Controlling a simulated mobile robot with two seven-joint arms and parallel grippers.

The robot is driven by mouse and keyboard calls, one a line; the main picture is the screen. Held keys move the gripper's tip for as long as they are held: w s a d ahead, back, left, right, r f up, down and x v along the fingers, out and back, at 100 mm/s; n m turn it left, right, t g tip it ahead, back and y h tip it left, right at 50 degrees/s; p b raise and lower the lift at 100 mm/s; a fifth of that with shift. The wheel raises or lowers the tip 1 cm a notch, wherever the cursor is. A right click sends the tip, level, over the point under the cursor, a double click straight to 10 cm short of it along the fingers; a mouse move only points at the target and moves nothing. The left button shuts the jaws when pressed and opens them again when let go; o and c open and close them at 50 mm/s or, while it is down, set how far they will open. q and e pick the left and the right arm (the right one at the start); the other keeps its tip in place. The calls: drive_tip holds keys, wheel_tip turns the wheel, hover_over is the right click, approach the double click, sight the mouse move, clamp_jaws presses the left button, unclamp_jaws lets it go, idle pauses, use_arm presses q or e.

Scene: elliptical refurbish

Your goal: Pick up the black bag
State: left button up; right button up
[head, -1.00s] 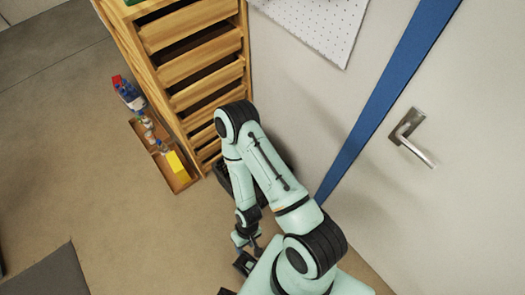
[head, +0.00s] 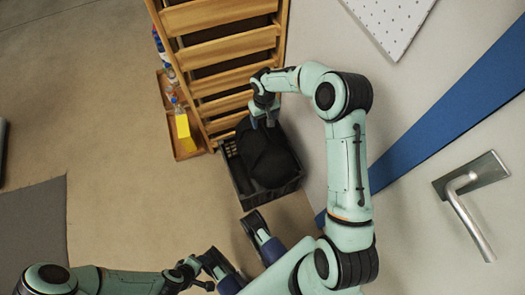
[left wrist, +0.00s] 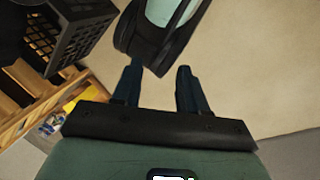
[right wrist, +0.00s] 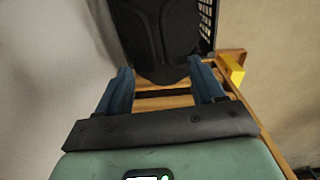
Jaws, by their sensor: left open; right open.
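The black bag (head: 270,157) sits in a black crate (head: 241,178) on the floor, against the wall beside the wooden shelf. My right gripper (head: 262,122) is over the bag's shelf-side end. In the right wrist view the bag (right wrist: 160,40) lies beyond the open fingers (right wrist: 160,85), with nothing between them; I cannot tell whether they touch it. My left gripper (left wrist: 155,82) is open and empty. The head view shows my left arm low at the bottom, away from the bag. The left wrist view shows the crate (left wrist: 75,35) at its upper left.
The wooden shelf (head: 222,45) stands directly behind the crate. A wooden tray (head: 186,152) with a yellow box (head: 183,131) and bottles (head: 162,48) is to its left. A wall and a door with a metal handle (head: 470,205) are on the right.

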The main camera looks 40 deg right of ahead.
sight(264, 132)
wheel_tip(264, 132, down, 6)
drive_tip(key=shift+d+f+b, duration=0.15)
drive_tip(key=shift+b, duration=0.4)
drive_tip(key=shift+f+b, duration=0.8)
drive_tip(key=shift+f, duration=2.4)
clamp_jaws()
use_arm(q)
drive_tip(key=w+a+f+t, duration=0.1)
drive_tip(key=w+a+f, duration=0.1)
drive_tip(key=w+f, duration=0.1)
drive_tip(key=shift+w+f+t+y, duration=0.2)
drive_tip(key=shift+w+t+y, duration=0.15)
drive_tip(key=shift+w, duration=0.45)
use_arm(e)
drive_tip(key=shift+w+r, duration=0.1)
drive_tip(key=shift+r, duration=0.05)
